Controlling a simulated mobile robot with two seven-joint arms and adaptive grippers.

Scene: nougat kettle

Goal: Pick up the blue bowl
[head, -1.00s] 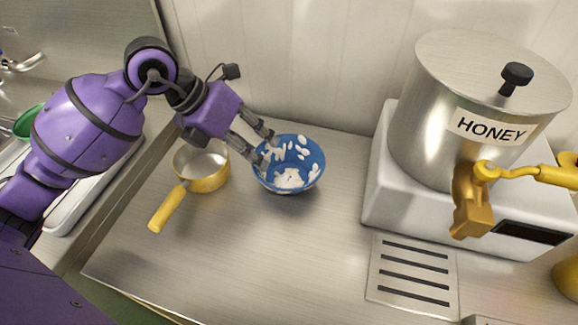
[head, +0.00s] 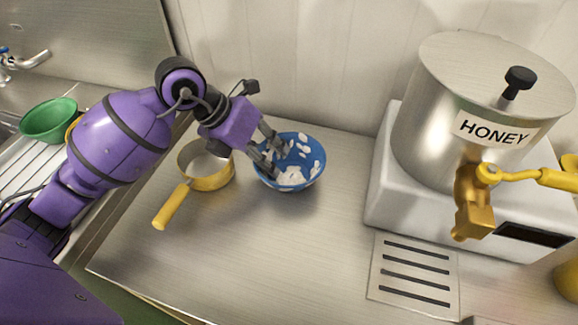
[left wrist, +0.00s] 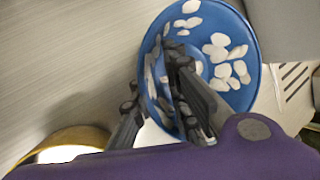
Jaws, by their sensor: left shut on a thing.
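In the left wrist view, one finger is outside the bowl (left wrist: 232,28) and the other is inside, so the gripper (left wrist: 156,85) straddles the wall. The bowl looks about level; whether it touches the counter cannot be told. My right gripper is not in view.
A brass saucepan (head: 212,180) with a yellow handle stands just left of the bowl, under my left arm. A honey kettle (head: 430,130) with a brass tap is on a white base at right. A green bowl (head: 50,120) is by the sink. The front counter is clear.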

